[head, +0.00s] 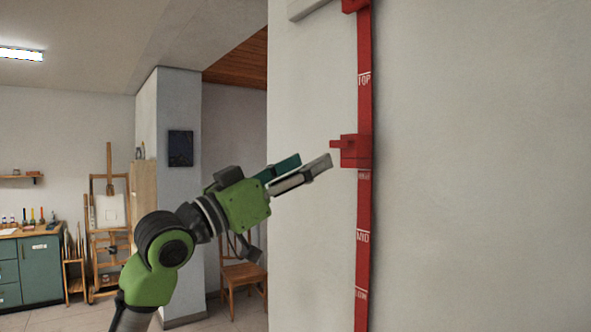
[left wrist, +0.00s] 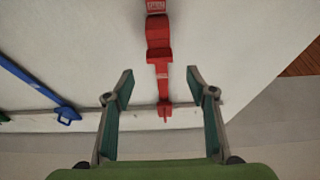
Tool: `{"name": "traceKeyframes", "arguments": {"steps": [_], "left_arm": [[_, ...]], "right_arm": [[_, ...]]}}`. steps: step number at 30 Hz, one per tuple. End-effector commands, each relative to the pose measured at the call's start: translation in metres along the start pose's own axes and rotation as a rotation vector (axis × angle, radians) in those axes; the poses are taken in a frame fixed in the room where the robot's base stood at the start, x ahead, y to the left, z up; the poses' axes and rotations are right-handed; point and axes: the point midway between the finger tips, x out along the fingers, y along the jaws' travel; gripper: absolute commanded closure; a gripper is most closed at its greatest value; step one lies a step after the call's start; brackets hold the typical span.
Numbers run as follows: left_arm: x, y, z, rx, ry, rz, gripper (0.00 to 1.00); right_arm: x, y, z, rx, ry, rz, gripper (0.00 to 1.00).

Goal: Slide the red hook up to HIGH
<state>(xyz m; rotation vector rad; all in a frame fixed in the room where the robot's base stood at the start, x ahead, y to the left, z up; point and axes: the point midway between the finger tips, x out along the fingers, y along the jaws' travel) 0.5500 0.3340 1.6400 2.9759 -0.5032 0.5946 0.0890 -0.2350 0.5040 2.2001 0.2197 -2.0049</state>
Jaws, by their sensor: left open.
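The red hook (head: 355,150) is a block with a short arm to the left, on a tall red rail (head: 364,208) fixed to the pale wall. Labels TOP, MID and one that seems to be LOW show on the rail; another label just under the hook is partly covered and hard to read. My left gripper (head: 314,163) is open and empty, just left of the hook and apart from it. In the left wrist view, the hook (left wrist: 158,47) shows beyond and between the open fingers (left wrist: 159,74).
A red block (head: 356,4) caps the rail's upper end beside a white ledge (head: 305,8). A chair (head: 242,275), easel (head: 107,215) and cabinet (head: 30,265) stand far behind. The wall right of the rail is clear.

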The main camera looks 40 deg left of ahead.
Motion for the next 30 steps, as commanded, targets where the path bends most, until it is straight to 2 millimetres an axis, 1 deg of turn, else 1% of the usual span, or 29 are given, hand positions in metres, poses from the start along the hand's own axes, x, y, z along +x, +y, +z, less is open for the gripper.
{"name": "traceKeyframes", "arguments": {"steps": [3, 9, 30], "left_arm": [[-0.011, -0.001, 0.001, 0.000, -0.001, -0.001, 0.49], [-0.018, 0.000, 0.000, 0.000, 0.000, 0.000, 0.49], [-0.018, 0.000, 0.000, 0.000, 0.001, 0.000, 0.49]], "right_arm": [[0.000, 0.000, 0.000, 0.000, 0.000, 0.000, 0.62], [0.000, 0.000, 0.000, 0.000, 0.000, 0.000, 0.62], [0.000, 0.000, -0.002, 0.000, 0.003, 0.001, 0.62]]}}
